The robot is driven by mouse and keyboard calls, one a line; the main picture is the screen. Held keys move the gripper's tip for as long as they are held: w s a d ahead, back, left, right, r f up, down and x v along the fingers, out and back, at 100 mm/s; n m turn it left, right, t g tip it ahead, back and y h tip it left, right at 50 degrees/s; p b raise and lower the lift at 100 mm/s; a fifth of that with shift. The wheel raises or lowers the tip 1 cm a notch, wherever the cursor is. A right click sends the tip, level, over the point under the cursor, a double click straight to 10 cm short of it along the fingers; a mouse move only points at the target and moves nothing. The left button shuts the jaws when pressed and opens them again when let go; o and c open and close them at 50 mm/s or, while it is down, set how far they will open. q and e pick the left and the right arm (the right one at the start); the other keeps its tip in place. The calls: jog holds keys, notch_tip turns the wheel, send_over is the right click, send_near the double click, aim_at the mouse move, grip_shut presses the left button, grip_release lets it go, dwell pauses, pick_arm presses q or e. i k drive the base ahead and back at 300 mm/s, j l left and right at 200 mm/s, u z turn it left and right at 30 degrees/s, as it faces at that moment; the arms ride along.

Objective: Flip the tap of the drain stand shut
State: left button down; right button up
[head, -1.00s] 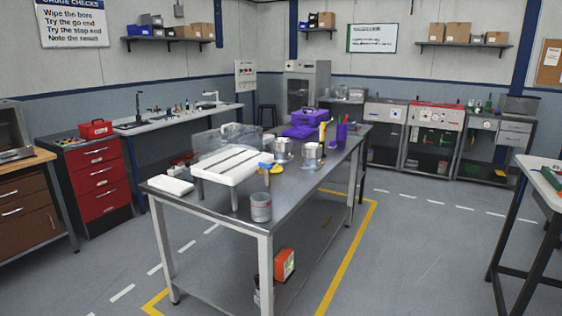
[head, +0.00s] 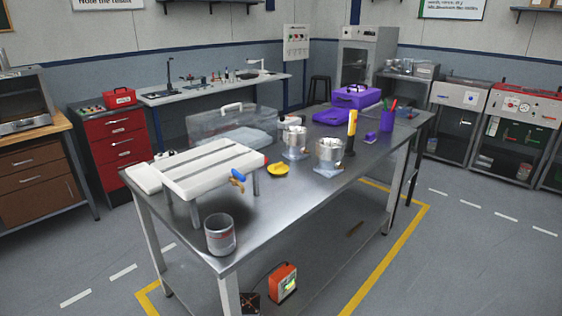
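The drain stand (head: 205,172) is a white, slatted rack on metal legs at the near left of the steel table. Its tap (head: 237,180) sticks out at its front right side, brassy with a blue lever (head: 239,175). The lever's exact setting is too small to tell. A grey metal cup (head: 220,236) stands on the table near the front edge, in front of the stand. Neither of my grippers shows in the head view.
The steel table (head: 310,205) also holds a clear lidded box (head: 222,122), two metal housings (head: 330,152) on small bases, a yellow dish (head: 278,169) and a purple case (head: 356,97). Open floor lies right of the table. An orange device (head: 283,282) sits on the lower shelf.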

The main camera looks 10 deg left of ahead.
aim_at(237, 174)
jog(key=i+l, duration=0.3)
jog(key=i+l+u, duration=0.1)
jog(key=i+l, duration=0.2)
jog(key=l, duration=0.2)
jog(key=i+l, duration=0.3)
jog(key=l+u, duration=0.05)
jog(key=l, duration=0.05)
